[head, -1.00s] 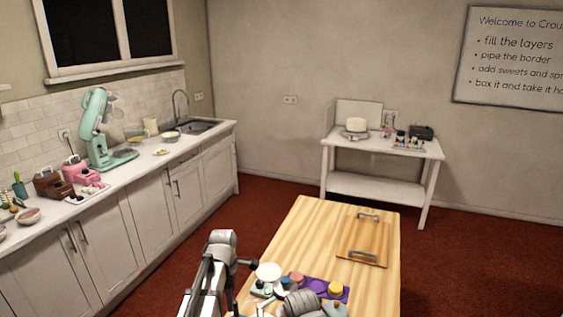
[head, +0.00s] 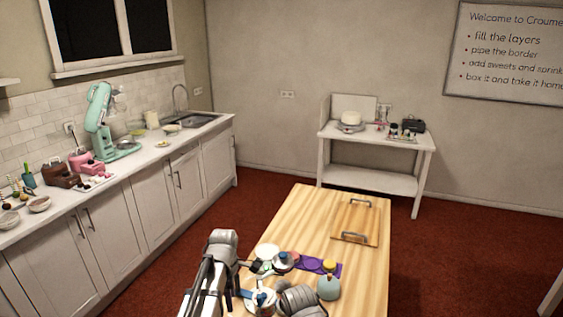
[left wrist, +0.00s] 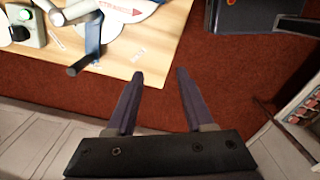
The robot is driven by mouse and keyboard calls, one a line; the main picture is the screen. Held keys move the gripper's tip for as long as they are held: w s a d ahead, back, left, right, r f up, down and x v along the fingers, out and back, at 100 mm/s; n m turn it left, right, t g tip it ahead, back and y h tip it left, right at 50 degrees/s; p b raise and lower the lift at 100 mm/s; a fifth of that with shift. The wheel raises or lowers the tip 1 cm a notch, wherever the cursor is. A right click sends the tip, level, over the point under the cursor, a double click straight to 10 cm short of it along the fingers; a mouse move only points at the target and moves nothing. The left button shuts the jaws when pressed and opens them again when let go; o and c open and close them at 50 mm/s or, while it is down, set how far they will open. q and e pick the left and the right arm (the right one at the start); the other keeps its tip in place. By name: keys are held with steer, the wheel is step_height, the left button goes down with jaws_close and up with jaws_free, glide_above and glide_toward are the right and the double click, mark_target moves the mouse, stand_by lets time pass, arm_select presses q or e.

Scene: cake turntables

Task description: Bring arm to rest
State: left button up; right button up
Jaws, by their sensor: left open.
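My left arm comes up from the bottom of the head view, beside the left edge of the wooden table (head: 318,215). Its gripper (head: 249,265) is small and dark there, near that edge. In the left wrist view my left gripper (left wrist: 160,74) has its two fingers apart with nothing between them. My right gripper cannot be made out in these frames.
A counter (head: 150,215) with a mint mixer (head: 100,120) runs along the left. A white side table (head: 375,182) stands at the back. Carpet is clear between.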

arm_select(q)
steer(key=s+d+m, duration=0.4)
steer(key=s+m, duration=0.5)
steer(key=m, duration=0.2)
steer(key=s+d+m+y, duration=0.1)
steer(key=s+d+m, duration=0.4)
steer(key=s+m, duration=0.5)
steer(key=shift+s+d+m, duration=0.15)
steer(key=shift+d+m, duration=0.1)
steer(key=shift+m, duration=0.35)
